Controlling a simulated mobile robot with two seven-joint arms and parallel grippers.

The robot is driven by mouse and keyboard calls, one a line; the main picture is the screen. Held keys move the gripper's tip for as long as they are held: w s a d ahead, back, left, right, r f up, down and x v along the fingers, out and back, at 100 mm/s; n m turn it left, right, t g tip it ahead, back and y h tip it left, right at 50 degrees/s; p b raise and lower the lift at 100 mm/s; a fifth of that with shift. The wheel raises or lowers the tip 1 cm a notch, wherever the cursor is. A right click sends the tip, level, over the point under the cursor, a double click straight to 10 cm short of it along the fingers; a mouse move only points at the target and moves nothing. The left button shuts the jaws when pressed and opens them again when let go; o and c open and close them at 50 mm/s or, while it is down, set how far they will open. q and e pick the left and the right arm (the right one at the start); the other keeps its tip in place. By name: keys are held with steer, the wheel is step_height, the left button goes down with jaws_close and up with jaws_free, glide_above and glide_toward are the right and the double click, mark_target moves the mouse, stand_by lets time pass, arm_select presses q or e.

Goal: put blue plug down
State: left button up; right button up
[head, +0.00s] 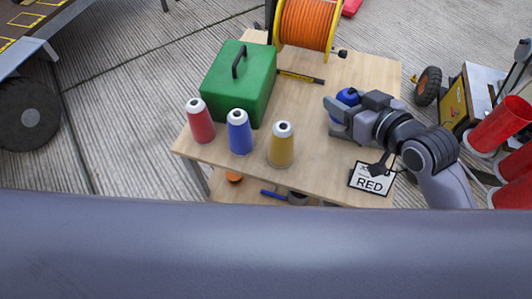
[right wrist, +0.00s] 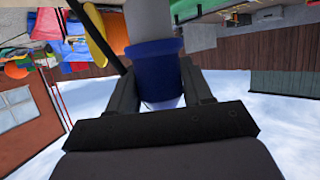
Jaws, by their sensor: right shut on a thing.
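My right gripper (head: 345,112) is over the right part of the wooden table (head: 300,160). It is shut on the blue plug (head: 347,96), most of which the gripper hides in the head view. In the right wrist view the blue plug (right wrist: 155,72) sits between the two fingers (right wrist: 160,85), with a pale grey part beyond it. I cannot tell whether the plug touches the tabletop. My left gripper is not in view.
A red cone (head: 200,124), a blue cone (head: 239,134) and a yellow cone (head: 281,147) stand near a green box (head: 238,85). An orange cable reel (head: 304,24) stands at the back. A card reading RED (head: 370,180) is at the front right. The table's middle right is clear.

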steer(key=shift+f+b, duration=2.2)
steer(key=shift+f, duration=7.75)
steer(key=shift+f, duration=0.15)
steer(key=o, duration=1.1)
steer(key=shift+s, duration=0.1)
